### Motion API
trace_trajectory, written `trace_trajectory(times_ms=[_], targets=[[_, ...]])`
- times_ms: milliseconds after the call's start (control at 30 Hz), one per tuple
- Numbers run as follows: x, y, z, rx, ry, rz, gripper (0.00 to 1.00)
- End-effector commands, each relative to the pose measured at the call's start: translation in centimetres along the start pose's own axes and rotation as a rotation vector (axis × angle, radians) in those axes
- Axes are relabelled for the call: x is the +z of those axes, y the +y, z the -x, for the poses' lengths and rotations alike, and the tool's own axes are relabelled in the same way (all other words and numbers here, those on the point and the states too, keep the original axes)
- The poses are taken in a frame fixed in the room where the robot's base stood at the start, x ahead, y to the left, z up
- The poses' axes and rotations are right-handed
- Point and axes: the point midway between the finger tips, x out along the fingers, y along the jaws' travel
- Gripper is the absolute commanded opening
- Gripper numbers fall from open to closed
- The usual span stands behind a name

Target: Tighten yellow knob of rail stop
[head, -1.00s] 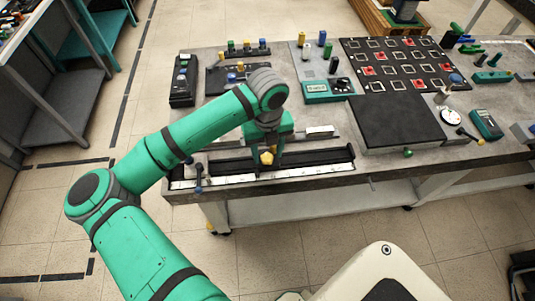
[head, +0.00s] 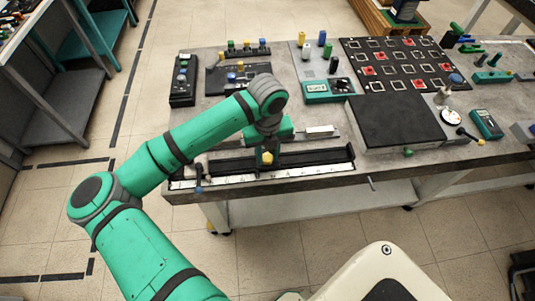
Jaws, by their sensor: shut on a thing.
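The yellow knob (head: 267,157) of the rail stop sits on the black rail (head: 315,158) near the table's front edge, in the head view. My gripper (head: 268,152) reaches down from above with its green body just behind the knob. It is shut on the yellow knob, which shows at the front of the fingers. The rail stop's body is mostly hidden by the gripper and the knob. A white scale strip (head: 230,179) runs along the front of the rail.
A blue-topped post (head: 198,190) stands at the rail's left end. A raised black plate (head: 400,122) with a green knob (head: 408,153) lies to the right. A teal meter box (head: 328,90) and small knob panels stand behind.

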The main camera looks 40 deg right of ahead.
Motion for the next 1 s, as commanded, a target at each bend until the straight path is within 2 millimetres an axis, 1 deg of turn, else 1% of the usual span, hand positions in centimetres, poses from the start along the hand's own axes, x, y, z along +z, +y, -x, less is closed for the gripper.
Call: trace_trajectory(times_ms=[267,1000], targets=[[0.05,0.18,0.08,0.003,-0.001,-0.149,0.06],[0.20,0.44,0.08,0.002,0.000,-0.843,0.06]])
